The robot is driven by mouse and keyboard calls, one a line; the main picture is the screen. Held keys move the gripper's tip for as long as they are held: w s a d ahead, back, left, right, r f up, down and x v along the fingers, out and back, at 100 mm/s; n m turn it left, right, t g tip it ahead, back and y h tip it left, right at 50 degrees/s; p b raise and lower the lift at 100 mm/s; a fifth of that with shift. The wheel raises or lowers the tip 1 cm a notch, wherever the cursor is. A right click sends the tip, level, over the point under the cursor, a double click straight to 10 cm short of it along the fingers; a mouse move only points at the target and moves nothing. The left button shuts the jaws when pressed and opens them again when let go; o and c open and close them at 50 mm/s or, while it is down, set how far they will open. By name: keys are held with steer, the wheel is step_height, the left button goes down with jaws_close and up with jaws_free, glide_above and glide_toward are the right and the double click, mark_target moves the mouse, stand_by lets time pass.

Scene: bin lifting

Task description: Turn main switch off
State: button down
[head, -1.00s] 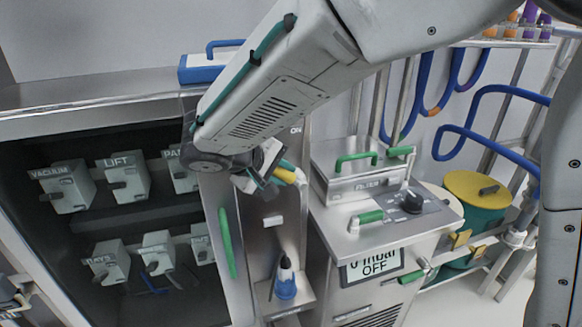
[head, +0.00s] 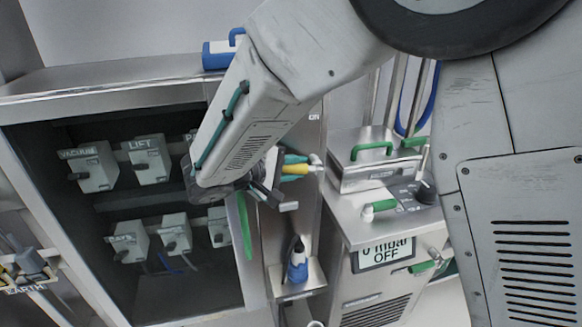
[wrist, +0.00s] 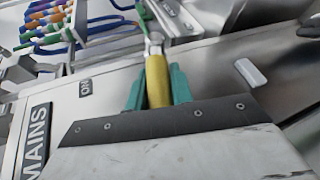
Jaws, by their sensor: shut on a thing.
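The main switch has a yellow handle (head: 295,170) on the metal panel beside the open cabinet. It shows larger in the wrist view (wrist: 157,80), with a metal joint at its far end. My gripper (head: 292,168) is shut on this handle, with one teal finger on each side of it. A MAINS sign (wrist: 34,140) and an ON label (wrist: 85,87) are on the panel in the wrist view. The ON label also shows above the handle in the head view (head: 314,118). The switch's base is partly hidden.
The open cabinet at left holds several labelled switch boxes, including LIFT (head: 150,158). Its door has a green handle (head: 246,226). A blue bottle (head: 298,262) stands on a small shelf below my gripper.

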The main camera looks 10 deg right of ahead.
steer(key=c, duration=1.2)
jaws_free()
steer(key=shift+c, duration=0.2)
steer(key=v, duration=0.7)
steer(key=shift+s+a, duration=0.2)
steer(key=shift+a, duration=0.05)
